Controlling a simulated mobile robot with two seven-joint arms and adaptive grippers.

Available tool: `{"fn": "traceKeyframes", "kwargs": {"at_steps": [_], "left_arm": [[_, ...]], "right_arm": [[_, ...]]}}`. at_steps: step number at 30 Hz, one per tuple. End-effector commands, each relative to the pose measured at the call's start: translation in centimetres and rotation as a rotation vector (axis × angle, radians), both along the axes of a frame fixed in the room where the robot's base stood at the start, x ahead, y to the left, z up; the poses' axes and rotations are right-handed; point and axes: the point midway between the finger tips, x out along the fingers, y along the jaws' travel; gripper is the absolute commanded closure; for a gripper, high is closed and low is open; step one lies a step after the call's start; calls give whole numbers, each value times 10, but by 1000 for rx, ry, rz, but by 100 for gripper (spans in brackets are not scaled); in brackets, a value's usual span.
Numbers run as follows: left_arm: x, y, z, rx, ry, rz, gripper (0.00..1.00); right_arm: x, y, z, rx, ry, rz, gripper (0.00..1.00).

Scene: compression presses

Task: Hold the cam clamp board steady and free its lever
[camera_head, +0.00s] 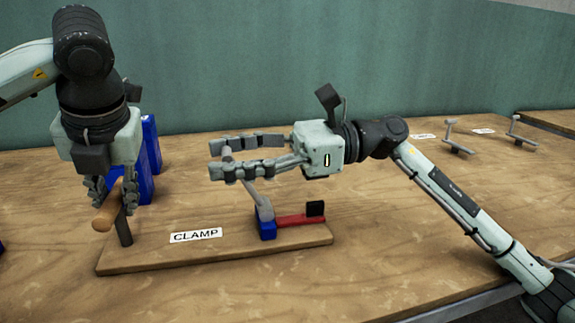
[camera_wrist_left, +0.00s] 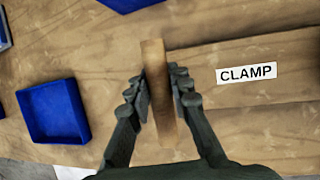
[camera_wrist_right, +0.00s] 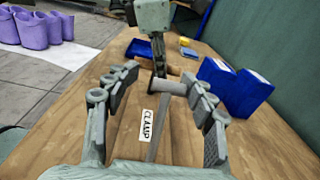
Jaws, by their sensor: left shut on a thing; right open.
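The cam clamp board (camera_head: 160,262) lies on the bench, with a CLAMP label (camera_head: 196,236). My left gripper (camera_head: 114,203) is shut on the wooden handle (camera_head: 103,219) on a dark post at the board's left end; the left wrist view shows the handle (camera_wrist_left: 155,65) between its fingers. A grey lever (camera_head: 263,205) rises tilted from the blue block (camera_head: 267,227), beside a red bar (camera_head: 297,220) with a black end. My right gripper (camera_head: 214,159) is open above the board. In the right wrist view the lever's grey crossbar (camera_wrist_right: 168,87) lies between its fingers, contact unclear.
Blue bins (camera_head: 151,150) stand behind my left gripper. A blue tray (camera_wrist_left: 55,112) lies near the board in the left wrist view. Other lever fixtures (camera_head: 456,138) stand far right. The bench right of the board is clear under my right arm.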

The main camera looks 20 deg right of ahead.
Motion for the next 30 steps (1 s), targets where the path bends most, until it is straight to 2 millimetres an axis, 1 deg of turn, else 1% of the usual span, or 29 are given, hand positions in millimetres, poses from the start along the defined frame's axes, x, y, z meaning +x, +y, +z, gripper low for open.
{"fn": "traceKeyframes", "kwargs": {"at_steps": [1,3,9,14,21,22,27,28,30], "left_arm": [[0,0,-2,1,-2,0,100],[0,0,-2,1,-2,0,100],[0,-1,-1,1,0,-2,100],[-1,-1,0,1,1,-3,100],[-1,-1,0,1,1,-3,100],[-1,-1,0,1,1,-3,79],[0,-1,1,1,1,-3,58],[0,-1,1,1,1,-3,56],[0,-1,1,1,1,-3,56]], "right_arm": [[2,-11,-4,-3,7,-10,46],[0,-23,-2,-5,3,-12,46],[-3,-48,6,-8,-8,-16,46],[-5,-55,8,-10,-13,-16,46],[-5,-56,10,-11,-15,-16,46],[-5,-56,10,-11,-15,-16,46],[-5,-56,10,-11,-16,-17,46],[-5,-56,10,-11,-16,-17,46],[-5,-56,10,-11,-16,-17,46]]}}
